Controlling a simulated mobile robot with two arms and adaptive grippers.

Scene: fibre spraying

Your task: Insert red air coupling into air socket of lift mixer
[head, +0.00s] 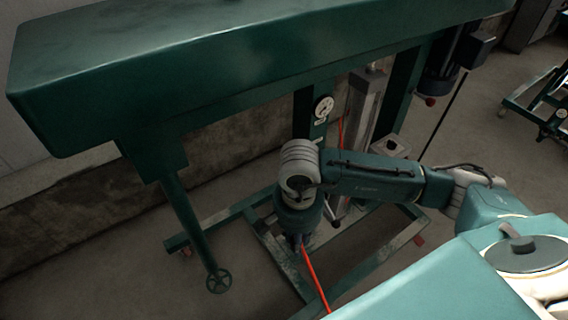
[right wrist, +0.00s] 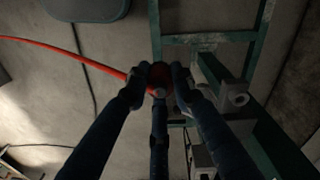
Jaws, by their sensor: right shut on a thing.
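The green lift mixer (head: 190,70) fills much of the head view, with a big top arm, a round gauge (head: 323,108) on its post and a stirrer shaft hanging at the left. My right gripper (head: 298,240) points down in front of the post, above the base frame. In the right wrist view, its dark fingers (right wrist: 160,80) are shut on the red coupling (right wrist: 159,92), which they mostly hide. A red hose (right wrist: 75,54) runs from it to the left. A pale fitting with a round opening (right wrist: 237,98) shows right of the fingers; I cannot tell if it is the air socket. My left gripper is out of view.
The mixer's green base frame (head: 345,290) lies on the floor below my right gripper. The stirrer's wheel-like end (head: 218,281) hangs to the left. A concrete wall (head: 80,200) stands behind. Another green frame (head: 545,105) stands at the far right.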

